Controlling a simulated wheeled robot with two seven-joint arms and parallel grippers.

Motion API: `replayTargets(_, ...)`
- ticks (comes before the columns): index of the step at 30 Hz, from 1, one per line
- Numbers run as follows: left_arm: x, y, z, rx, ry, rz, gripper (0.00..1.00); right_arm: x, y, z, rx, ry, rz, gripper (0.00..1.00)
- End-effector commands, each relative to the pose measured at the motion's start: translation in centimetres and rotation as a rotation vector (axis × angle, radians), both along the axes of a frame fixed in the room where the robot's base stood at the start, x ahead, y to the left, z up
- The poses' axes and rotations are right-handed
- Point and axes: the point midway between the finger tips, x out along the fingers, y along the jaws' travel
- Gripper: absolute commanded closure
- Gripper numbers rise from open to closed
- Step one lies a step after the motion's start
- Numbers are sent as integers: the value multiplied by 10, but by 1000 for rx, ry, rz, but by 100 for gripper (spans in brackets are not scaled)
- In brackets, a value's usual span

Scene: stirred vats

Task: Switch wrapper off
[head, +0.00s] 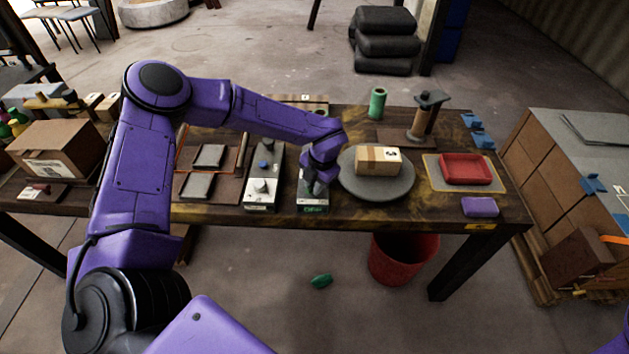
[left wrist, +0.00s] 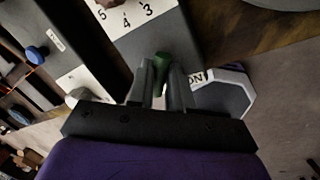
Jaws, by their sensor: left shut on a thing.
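The wrapper's round grey turntable (head: 350,188) carries a taped cardboard box (head: 378,160). To its left, at the table's front edge, is a grey control box (head: 312,206) with a green-lettered front, too small to read surely. My left gripper (head: 313,188) is over this box, pointing down. In the left wrist view, my left gripper (left wrist: 161,85) is shut on a green switch lever (left wrist: 161,68). A dial face (left wrist: 128,20) with numbers lies beyond it, and an "ON" label (left wrist: 198,77) shows to the right of the fingers. My right gripper is out of view.
A control unit (head: 262,180) with a blue knob stands just left. A red bin (head: 403,262) is below the table.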

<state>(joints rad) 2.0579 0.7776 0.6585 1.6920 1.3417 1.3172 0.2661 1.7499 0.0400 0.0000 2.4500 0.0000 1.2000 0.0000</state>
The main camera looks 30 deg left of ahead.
Motion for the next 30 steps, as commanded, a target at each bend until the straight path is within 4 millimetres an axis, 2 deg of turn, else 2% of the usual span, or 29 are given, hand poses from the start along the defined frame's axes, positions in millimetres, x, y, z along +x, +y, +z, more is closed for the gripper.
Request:
replayTargets(10,2,0,3,1,-9,-122,100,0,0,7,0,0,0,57)
replayTargets(25,2,0,2,1,-8,-139,100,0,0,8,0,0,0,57)
replayTargets(26,2,0,2,1,-8,-139,77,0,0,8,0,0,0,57)
replayTargets(27,2,0,2,1,-8,-138,64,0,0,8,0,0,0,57)
replayTargets(28,2,0,2,0,-7,-138,55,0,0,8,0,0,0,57)
replayTargets(30,1,0,2,0,-6,-138,55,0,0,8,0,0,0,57)
